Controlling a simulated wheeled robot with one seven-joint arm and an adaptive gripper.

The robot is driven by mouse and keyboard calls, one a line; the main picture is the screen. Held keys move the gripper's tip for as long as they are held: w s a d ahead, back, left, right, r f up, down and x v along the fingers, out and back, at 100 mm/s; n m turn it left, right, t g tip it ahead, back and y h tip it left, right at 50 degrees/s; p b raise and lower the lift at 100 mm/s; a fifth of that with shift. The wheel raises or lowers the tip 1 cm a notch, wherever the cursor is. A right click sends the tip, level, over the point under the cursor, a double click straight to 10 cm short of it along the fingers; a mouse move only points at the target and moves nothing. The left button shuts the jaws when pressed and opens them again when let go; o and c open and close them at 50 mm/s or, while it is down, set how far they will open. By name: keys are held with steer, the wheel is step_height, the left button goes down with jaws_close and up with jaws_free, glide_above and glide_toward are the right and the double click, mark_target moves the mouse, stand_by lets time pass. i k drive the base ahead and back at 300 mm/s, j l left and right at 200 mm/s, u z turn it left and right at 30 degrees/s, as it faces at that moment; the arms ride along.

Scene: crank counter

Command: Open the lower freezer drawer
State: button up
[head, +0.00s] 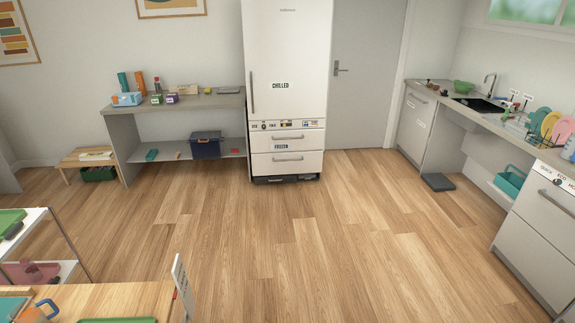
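A tall white fridge-freezer (287,62) stands against the back wall, with a "CHILLED" label on its large upper door. Below that door is a narrow control strip (285,124) with small labels. Under the strip are two stacked drawers. The upper drawer (310,139) has a horizontal bar handle and a "FROZEN" label at its lower edge. The lower freezer drawer (287,169) has its own horizontal bar handle (287,159). Both drawers look closed. My gripper is not in view.
Wide wooden floor (260,230) lies clear before the fridge. A shelf unit (120,150) with a dark blue bin (206,147) stands to its left. A sink counter (455,108) runs along the right, with a grey mat (438,182) on the floor. A wooden table (110,298) is near left.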

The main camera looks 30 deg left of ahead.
mark_target(265, 164)
steer(key=i+j+u, duration=0.6)
steer(key=i, duration=0.15)
steer(key=i+j+u, duration=0.25)
steer(key=i, duration=0.15)
steer(key=i+u, duration=0.3)
steer(key=i, duration=0.15)
steer(key=i+u, duration=0.1)
steer(key=i, duration=1.95)
steer(key=i+z, duration=0.1)
steer(key=i, duration=1.05)
steer(key=i+j+z, duration=0.1)
steer(key=i, duration=1.1)
steer(key=j, duration=0.1)
